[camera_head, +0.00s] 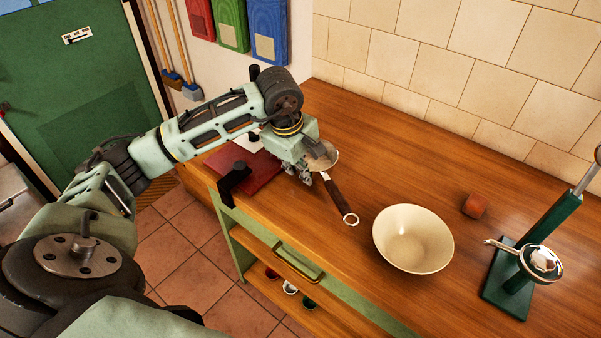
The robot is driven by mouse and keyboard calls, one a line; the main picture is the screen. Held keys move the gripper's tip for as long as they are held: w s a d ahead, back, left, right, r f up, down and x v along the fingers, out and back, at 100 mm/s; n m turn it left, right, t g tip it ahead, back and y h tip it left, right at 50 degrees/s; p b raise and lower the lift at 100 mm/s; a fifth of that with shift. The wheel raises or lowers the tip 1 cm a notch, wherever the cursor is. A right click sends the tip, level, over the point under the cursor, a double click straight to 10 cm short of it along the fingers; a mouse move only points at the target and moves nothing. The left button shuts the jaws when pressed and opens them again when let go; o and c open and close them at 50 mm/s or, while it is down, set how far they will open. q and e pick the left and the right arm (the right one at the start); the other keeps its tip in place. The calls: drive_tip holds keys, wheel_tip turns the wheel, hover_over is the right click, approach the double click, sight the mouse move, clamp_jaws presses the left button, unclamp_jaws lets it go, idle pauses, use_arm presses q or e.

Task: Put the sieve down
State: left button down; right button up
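The sieve (337,190) has a round pale metal head and a dark brown handle with a ring at its end. It is over the wooden worktop (390,150), its handle pointing towards the front right. My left gripper (305,178) points down right beside the sieve's head, at its left. The head overlaps the gripper in the picture, so I cannot tell whether the fingers grip it or whether the sieve rests on the wood. The fingers are small and partly hidden. My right gripper is not in view.
A cream bowl (413,239) stands right of the sieve's handle. Beyond it are a small reddish-brown block (473,205) and a green stand (507,280) with a shiny metal part. The tiled wall (450,70) bounds the back.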

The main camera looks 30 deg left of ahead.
sight(303, 186)
use_arm(q)
drive_tip(key=shift+w, duration=0.2)
drive_tip(key=x, duration=0.1)
drive_tip(key=p+x, duration=0.1)
drive_tip(key=x, duration=0.1)
drive_tip(key=shift+s+f, duration=0.1)
drive_tip(key=shift+s, duration=0.3)
drive_tip(key=shift+f, duration=0.15)
drive_tip(key=shift+f, duration=0.1)
drive_tip(key=shift+f, duration=0.15)
drive_tip(key=c, duration=2)
unclamp_jaws()
drive_tip(key=shift+r, duration=0.2)
